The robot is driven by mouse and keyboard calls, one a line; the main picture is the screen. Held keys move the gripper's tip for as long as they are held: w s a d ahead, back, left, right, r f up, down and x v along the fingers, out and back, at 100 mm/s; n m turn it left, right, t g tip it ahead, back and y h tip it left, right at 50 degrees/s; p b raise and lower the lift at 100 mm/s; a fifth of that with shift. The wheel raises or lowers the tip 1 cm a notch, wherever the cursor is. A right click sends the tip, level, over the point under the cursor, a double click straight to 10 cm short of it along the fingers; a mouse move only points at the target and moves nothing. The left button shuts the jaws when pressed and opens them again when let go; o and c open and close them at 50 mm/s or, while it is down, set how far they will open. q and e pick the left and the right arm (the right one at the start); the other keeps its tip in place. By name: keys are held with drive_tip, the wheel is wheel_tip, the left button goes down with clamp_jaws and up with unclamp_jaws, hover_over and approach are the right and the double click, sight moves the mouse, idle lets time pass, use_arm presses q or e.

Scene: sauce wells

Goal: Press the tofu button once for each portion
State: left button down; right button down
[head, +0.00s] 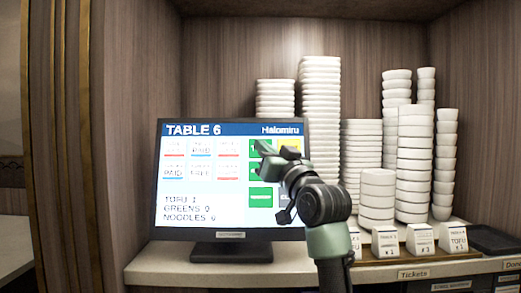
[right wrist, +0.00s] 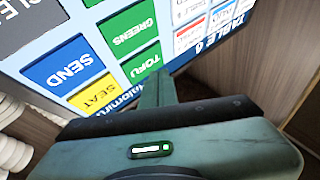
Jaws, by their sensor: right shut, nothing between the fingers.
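The order screen (head: 235,190) stands on the shelf with "TABLE 6" and "Halomiru" along its top. Its lower lines seem to read TOFU 1, GREENS 0, NOODLES 0; the tofu digit is small. My right gripper (head: 268,155) is shut and empty in front of the upper green buttons. In the right wrist view its tip (right wrist: 158,78) is beside the TOFU button. I cannot tell whether it touches the screen. My left gripper is not in view.
A blue SEND button (right wrist: 68,66) lies beside the green column. Stacks of white bowls (head: 321,110) stand behind and right of the screen. Small labelled stands (head: 420,240) line the shelf front, above a Tickets label (head: 413,274). A dark tray (head: 492,240) sits at the right.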

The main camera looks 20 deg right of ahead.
drive_tip(key=shift+w+d, duration=0.1)
drive_tip(key=shift+w, duration=0.1)
idle(0.7)
drive_tip(key=shift+w+f, duration=0.1)
drive_tip(key=shift+w, duration=0.15)
drive_tip(key=shift+w+d+f+p, duration=0.1)
drive_tip(key=shift+w+d+p, duration=0.05)
drive_tip(key=shift+w+p, duration=0.25)
idle(0.6)
drive_tip(key=shift+s, duration=0.2)
drive_tip(key=shift+s+a+r, duration=0.2)
drive_tip(key=shift+s+a, duration=0.05)
drive_tip(key=shift+s, duration=0.4)
drive_tip(key=s, duration=0.1)
drive_tip(key=s+a+r, duration=0.1)
drive_tip(key=s, duration=0.2)
drive_tip(key=shift+s+a+r+p, duration=0.15)
drive_tip(key=shift+s+r+p, duration=0.1)
drive_tip(key=shift+p, duration=0.1)
drive_tip(key=shift+f, duration=0.1)
idle(0.6)
